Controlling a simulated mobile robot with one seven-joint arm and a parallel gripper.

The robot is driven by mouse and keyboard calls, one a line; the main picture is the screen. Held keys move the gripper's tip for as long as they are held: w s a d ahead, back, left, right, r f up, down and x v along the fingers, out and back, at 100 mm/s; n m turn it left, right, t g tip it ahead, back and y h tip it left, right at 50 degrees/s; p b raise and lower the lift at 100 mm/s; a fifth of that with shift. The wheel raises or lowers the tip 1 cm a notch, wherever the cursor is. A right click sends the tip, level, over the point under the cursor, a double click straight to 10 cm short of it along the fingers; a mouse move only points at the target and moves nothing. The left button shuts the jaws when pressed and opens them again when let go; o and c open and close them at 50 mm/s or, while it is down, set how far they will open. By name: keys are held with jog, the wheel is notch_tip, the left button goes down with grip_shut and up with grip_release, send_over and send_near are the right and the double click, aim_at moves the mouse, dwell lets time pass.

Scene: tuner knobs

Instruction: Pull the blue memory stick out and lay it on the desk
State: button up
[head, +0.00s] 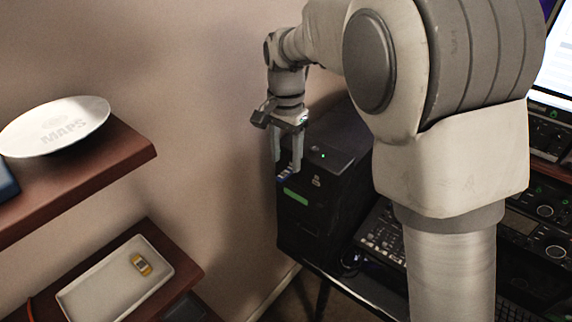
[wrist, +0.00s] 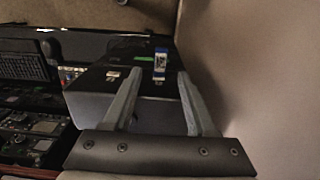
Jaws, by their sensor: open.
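The blue memory stick (head: 286,175) shows as a small blue piece at the front of a black computer case (head: 325,215).
The black case stands by the wall on the desk (head: 345,283). A mixer (head: 384,235) and audio gear (head: 545,211) are to its right. At left, a shelf holds a white dish (head: 57,124); a lower one holds a tray (head: 82,297) with a yellow item (head: 141,264).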

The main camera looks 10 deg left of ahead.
aim_at(286, 174)
jog(key=shift+f, duration=1.4)
grip_shut()
